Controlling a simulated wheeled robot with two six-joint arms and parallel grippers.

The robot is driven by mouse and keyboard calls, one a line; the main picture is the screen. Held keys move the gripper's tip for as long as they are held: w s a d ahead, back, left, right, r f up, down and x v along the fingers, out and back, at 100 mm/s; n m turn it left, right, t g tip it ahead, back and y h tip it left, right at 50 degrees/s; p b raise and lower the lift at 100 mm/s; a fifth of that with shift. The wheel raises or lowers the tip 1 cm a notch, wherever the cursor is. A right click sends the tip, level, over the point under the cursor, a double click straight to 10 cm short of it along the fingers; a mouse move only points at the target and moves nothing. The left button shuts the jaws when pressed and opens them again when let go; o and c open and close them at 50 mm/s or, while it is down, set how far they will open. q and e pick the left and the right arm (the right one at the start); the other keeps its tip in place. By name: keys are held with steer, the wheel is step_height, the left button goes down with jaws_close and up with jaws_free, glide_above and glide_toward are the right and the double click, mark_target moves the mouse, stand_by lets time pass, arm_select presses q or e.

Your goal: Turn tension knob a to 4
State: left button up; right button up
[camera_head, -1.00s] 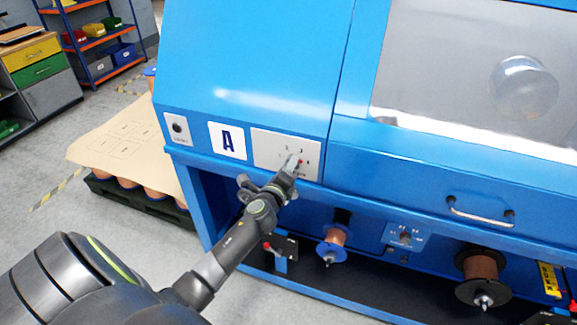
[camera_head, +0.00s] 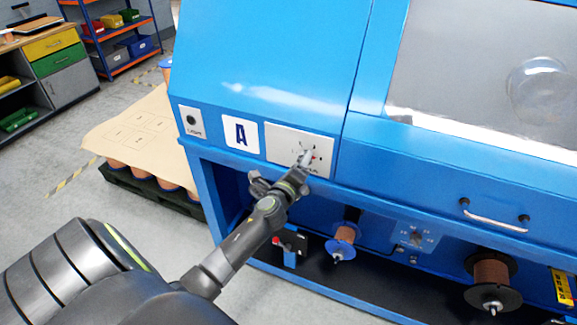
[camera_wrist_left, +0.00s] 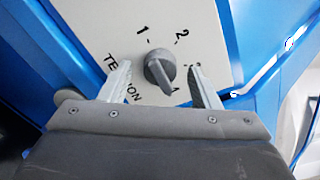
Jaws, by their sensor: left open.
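Tension knob a is a grey knob (camera_wrist_left: 158,68) on a pale plate (camera_wrist_left: 95,25) marked TENSION; the plate (camera_head: 279,147) also shows beside the letter A sign in the head view. In the left wrist view, 1 and 2 are readable above the knob, and the marks at its right and below are partly hidden. The knob's narrow end points down and slightly right, towards the partly hidden lower mark. My left gripper (camera_wrist_left: 161,82) is open, one finger on each side of the knob with gaps between. In the head view my left gripper (camera_head: 305,160) largely covers the knob.
The blue machine cabinet (camera_head: 270,60) fills the middle and right. A metal handle (camera_head: 495,221) sticks out at the right. Copper spools (camera_head: 490,272) and a smaller knob panel (camera_head: 414,238) sit below. A pallet with a cardboard sheet (camera_head: 130,130) stands at the left.

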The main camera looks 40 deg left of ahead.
arm_select(q)
steer(key=b+v, duration=0.1)
steer(key=v, duration=1.5)
steer(key=shift+s+d, duration=0.2)
steer(key=shift+s, duration=0.1)
steer(key=shift+r, duration=0.1)
steer(key=s+f+n+g, duration=0.3)
steer(key=f, duration=0.7)
steer(key=s+a+f+n+g+h, duration=0.1)
steer(key=s+f+n+g, duration=0.25)
steer(key=f, duration=0.75)
steer(key=s+f+n+g, duration=0.2)
steer(key=s+f+n, duration=0.15)
steer(key=f, duration=0.65)
steer(key=s+d+f+n+g, duration=0.1)
steer(key=s+f+n, duration=0.3)
steer(key=s, duration=0.5)
steer(key=s+d+f+n+g+h, duration=0.1)
steer(key=s+f+n+g, duration=0.3)
steer(key=s+f, duration=0.4)
steer(key=s+d+f+n+g+h, duration=0.1)
steer(key=s+d+f+n+g, duration=0.1)
steer(key=s+f, duration=0.4)
steer(key=s+n+g, duration=0.1)
steer(key=s+n, duration=0.1)
steer(key=s, duration=0.1)
steer(key=shift+s+d, duration=0.3)
